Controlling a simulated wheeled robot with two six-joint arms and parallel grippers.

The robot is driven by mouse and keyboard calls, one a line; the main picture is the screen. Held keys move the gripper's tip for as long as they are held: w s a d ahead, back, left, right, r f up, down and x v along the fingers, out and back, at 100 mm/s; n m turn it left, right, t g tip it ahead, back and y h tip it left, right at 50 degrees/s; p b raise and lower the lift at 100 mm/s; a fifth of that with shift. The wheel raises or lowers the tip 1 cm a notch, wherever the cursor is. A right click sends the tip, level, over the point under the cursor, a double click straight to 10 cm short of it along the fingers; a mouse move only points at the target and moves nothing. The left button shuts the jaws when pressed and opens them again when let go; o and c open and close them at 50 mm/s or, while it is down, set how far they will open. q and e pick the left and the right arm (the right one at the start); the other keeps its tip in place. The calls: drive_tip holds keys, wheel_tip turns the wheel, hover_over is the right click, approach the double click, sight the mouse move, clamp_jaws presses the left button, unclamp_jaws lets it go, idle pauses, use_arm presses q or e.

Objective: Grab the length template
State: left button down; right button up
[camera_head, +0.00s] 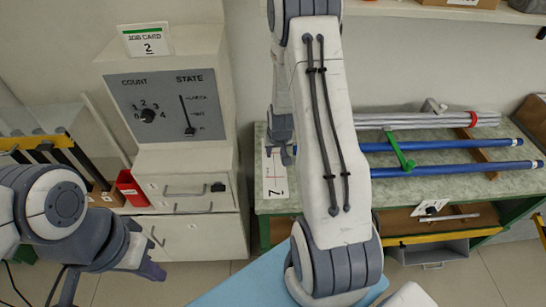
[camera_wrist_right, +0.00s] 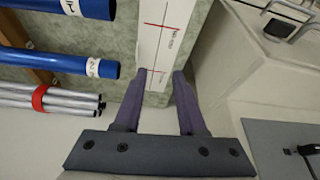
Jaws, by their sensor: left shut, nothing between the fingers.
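The length template appears to be a white flat strip (camera_head: 275,178) with red marks, at the left end of the green bench top. In the head view the right gripper (camera_head: 281,152) is partly hidden by my own arm. My left gripper (camera_head: 153,271) is shut and empty, low at the left, away from the strip.
Blue rods (camera_head: 465,142) and a bundle of grey rods (camera_head: 430,120) lie on the bench, with a green piece (camera_head: 400,152) across them. Left stands a cabinet with a control panel (camera_head: 167,108) and a job card reading 2 (camera_head: 146,41). A red bin (camera_head: 131,188) is beside it.

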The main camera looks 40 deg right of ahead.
sight(286, 171)
drive_tip(key=shift+m+h, duration=0.3)
drive_tip(key=shift+m, duration=0.3)
drive_tip(key=d+f+p, duration=0.1)
drive_tip(key=d+f, duration=0.4)
drive_tip(key=shift+w+f, duration=0.1)
drive_tip(key=shift+f, duration=0.1)
drive_tip(key=shift+w+d+f+p, duration=0.15)
drive_tip(key=shift+f+p, duration=0.15)
drive_tip(key=shift+f, duration=0.2)
drive_tip(key=shift+w+f+p, duration=0.15)
drive_tip(key=shift+f+p, duration=0.3)
drive_tip(key=p+x, duration=0.1)
drive_tip(key=x, duration=0.2)
drive_tip(key=shift+w+d+f, duration=0.15)
drive_tip(key=shift+w+f, duration=0.05)
drive_tip(key=shift+f, duration=0.4)
use_arm(q)
wheel_tip(286, 171, up, 5)
drive_tip(key=shift+f, duration=0.15)
use_arm(e)
clamp_jaws()
